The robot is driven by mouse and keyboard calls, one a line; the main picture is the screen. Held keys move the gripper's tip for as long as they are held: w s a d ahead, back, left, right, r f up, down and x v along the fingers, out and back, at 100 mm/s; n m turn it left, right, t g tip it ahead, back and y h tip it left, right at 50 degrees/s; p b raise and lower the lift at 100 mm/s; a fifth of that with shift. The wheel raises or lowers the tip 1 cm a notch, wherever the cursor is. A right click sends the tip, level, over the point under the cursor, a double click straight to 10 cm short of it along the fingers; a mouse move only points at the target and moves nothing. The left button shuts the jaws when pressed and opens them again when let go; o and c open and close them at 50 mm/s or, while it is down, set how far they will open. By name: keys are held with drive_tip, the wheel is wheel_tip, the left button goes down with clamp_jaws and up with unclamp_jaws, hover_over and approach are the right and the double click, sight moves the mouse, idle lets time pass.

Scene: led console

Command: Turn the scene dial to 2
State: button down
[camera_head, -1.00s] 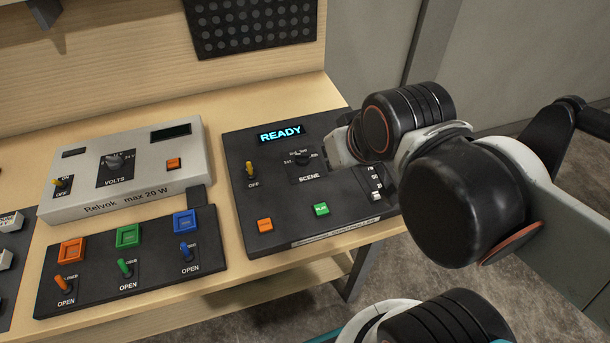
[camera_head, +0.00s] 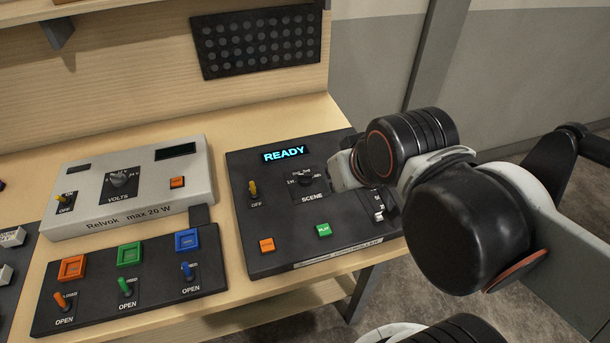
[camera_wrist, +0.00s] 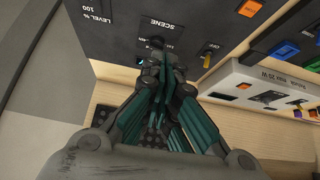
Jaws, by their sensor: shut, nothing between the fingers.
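The scene dial (camera_head: 306,180) is a small black knob on the dark console (camera_head: 240,215), above the word SCENE. Its pointer setting is too small to read in the head view. In the wrist view the dial (camera_wrist: 157,42) shows just beyond my fingertips. My gripper (camera_wrist: 163,62), with teal and dark fingers, is shut and empty, its tips close to the dial. I cannot tell whether they touch it. In the head view my wrist stands just right of the dial, and the fingers are hard to make out.
The console also has a lit READY display (camera_head: 284,153), a yellow switch (camera_head: 253,188) at OFF, an orange button (camera_head: 267,245), a green PLAY button (camera_head: 324,230) and a slider (camera_head: 379,212) partly behind my arm. A grey power supply (camera_head: 130,185) and a switch panel (camera_head: 130,285) stand to the left.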

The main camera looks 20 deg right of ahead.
drive_tip(key=c, duration=2)
unclamp_jaws()
drive_tip(key=o, duration=0.5)
drive_tip(key=shift+w+r, duration=0.2)
drive_tip(key=shift+r, duration=0.05)
drive_tip(key=o, duration=0.3)
drive_tip(key=w+n+g+p, duration=0.1)
drive_tip(key=w+n, duration=0.1)
drive_tip(key=w+r+n+g+p, duration=0.1)
drive_tip(key=w+n, duration=0.1)
drive_tip(key=w, duration=0.1)
drive_tip(key=w+r+n+g+p, duration=0.1)
drive_tip(key=w+n, duration=0.1)
drive_tip(key=shift+w+r+p, duration=0.25)
drive_tip(key=shift+w+p, duration=0.05)
drive_tip(key=shift+p, duration=0.05)
drive_tip(key=n+g+p, duration=0.4)
drive_tip(key=n, duration=0.5)
hover_over(304, 174)
wheel_tip(304, 174, down, 5)
wheel_tip(304, 174, down, 14)
drive_tip(key=b, duration=0.3)
drive_tip(key=shift+r+b, duration=0.2)
drive_tip(key=shift+b, duration=0.1)
drive_tip(key=shift+c, duration=0.2)
drive_tip(key=c, duration=1)
